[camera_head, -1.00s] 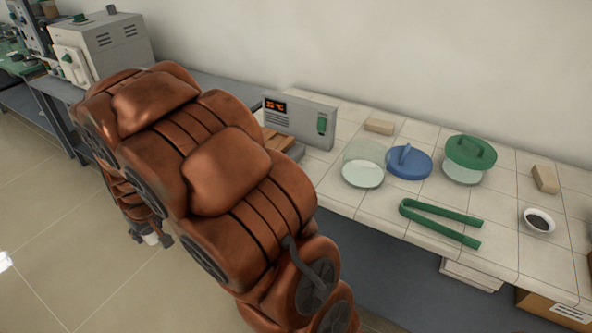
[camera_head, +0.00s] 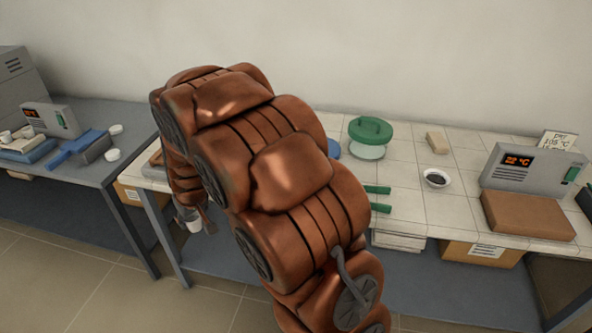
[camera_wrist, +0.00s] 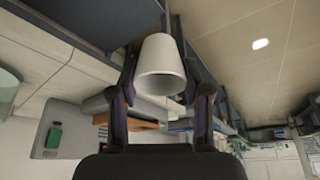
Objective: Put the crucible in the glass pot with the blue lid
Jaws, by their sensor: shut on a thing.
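My gripper (camera_head: 195,218) hangs low at the front edge of the tiled bench, in front of a table leg. It is shut on the white crucible (camera_head: 194,227). In the wrist view my gripper (camera_wrist: 160,78) has its fingers on both sides of the crucible (camera_wrist: 160,62), a plain white tapered cup. The blue lid (camera_head: 334,149) shows only as a sliver past my arm. The glass pot is hidden behind my arm in the head view. A pale glass edge (camera_wrist: 8,88) at the left of the wrist view may be that pot.
On the tiled bench stand a green-lidded glass pot (camera_head: 369,135), green tongs (camera_head: 378,207), a bowl with dark contents (camera_head: 436,179), a beige block (camera_head: 437,143), a grey controller (camera_head: 533,170) and a brown slab (camera_head: 527,215). A grey table (camera_head: 95,172) is at left.

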